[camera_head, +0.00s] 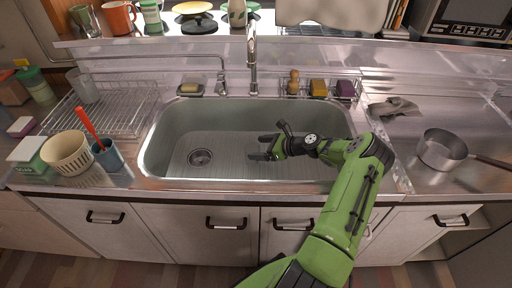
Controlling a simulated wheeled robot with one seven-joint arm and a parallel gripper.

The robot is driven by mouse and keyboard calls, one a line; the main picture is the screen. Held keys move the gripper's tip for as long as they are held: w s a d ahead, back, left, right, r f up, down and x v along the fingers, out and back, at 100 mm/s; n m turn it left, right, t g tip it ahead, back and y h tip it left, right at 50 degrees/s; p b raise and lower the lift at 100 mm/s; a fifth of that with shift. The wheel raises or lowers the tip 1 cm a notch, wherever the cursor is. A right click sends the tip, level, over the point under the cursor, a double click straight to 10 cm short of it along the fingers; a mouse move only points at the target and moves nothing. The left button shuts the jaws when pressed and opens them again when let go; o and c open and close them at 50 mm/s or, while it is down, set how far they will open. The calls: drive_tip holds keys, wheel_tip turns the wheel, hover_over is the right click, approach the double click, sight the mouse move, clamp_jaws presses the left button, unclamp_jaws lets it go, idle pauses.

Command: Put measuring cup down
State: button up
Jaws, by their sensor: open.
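My gripper (263,147) is over the inside of the sink (210,115), reaching in from the right with its fingers pointing left. Its jaws are apart, and I see nothing between them. I cannot tell its exact height above the sink floor. A clear cup (84,87) stands at the back left of the wire dish rack (135,98), well away from my gripper. It may be the measuring cup, but it is too small to tell. The sink floor around my gripper looks empty except for the drain (200,157).
A faucet (252,65) rises behind the sink. A cream basket (67,153) and a blue cup (108,155) with a red utensil stand at the front left. A saucepan (442,150) and a grey cloth (393,107) lie on the right counter. Sponges stand behind the sink.

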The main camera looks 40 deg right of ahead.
drive_tip(key=p+v, duration=0.2)
drive_tip(key=v, duration=0.8)
drive_tip(key=s+a+r+n+g+h, duration=0.15)
drive_tip(key=a+r+n+g, duration=0.25)
drive_tip(key=a+r+n, duration=0.5)
drive_tip(key=a+r+n+g+h, duration=0.2)
drive_tip(key=a+r+n+g, duration=0.2)
drive_tip(key=a+r+n, duration=0.5)
drive_tip(key=s+a+r+n+t+h, duration=0.1)
drive_tip(key=s+a+r+n, duration=0.1)
drive_tip(key=s+a+n, duration=0.2)
drive_tip(key=s+a+r+n+h, duration=0.1)
drive_tip(key=s+a+n, duration=0.3)
drive_tip(key=s, duration=0.5)
drive_tip(key=s+a+r+n+t+h, duration=0.1)
drive_tip(key=s+a+r+n, duration=0.3)
drive_tip(key=s, duration=0.3)
drive_tip(key=shift+s+a+t, duration=0.15)
drive_tip(key=shift+s+t, duration=0.15)
drive_tip(key=shift+s, duration=0.05)
wheel_tip(320, 180, up, 11)
drive_tip(key=p, duration=1.1)
